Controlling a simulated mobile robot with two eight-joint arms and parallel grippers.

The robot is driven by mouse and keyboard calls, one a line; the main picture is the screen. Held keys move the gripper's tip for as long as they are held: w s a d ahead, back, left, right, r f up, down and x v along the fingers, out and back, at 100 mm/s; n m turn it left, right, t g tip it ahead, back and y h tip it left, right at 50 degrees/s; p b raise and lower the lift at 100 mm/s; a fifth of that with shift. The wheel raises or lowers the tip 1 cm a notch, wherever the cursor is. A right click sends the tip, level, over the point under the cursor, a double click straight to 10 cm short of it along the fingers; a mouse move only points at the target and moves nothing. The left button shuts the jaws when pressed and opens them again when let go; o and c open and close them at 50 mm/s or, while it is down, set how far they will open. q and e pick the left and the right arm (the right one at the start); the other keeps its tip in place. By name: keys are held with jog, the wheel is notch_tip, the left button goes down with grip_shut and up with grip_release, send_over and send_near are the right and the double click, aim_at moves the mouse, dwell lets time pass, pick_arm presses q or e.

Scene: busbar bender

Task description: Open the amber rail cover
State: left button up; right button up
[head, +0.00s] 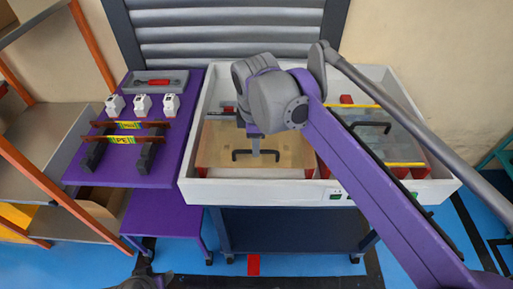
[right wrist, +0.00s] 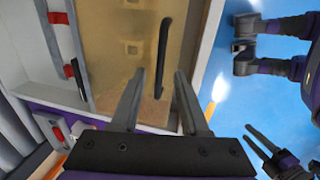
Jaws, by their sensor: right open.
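The amber rail cover (head: 285,165) is a see-through flat panel, lying closed over the left bay of the white machine bed. Its black bar handle (head: 242,155) is near the front edge. In the right wrist view, the amber cover (right wrist: 122,58) fills the middle, with the handle (right wrist: 163,50) upright in the picture. My right gripper (head: 254,142) is above the cover; its fingers (right wrist: 160,75) are open, with the handle appearing between their tips. I cannot tell whether they touch it. My left gripper (right wrist: 262,144) shows small at the lower right of the right wrist view.
A clear cover (head: 392,135) with a black handle and yellow edges covers the right bay. The white bed's front wall (head: 255,192) carries green buttons. A purple table (head: 150,172) with parts and busbars stands at the left, beside a shelf rack (head: 50,150).

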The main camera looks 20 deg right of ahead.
jog(key=shift+w+d+f, duration=0.1)
jog(key=shift+w+f, duration=0.05)
jog(key=shift+f, duration=0.55)
jog(key=shift+w+f, duration=0.1)
jog(key=shift+f, duration=0.55)
grip_shut()
dwell(0.4)
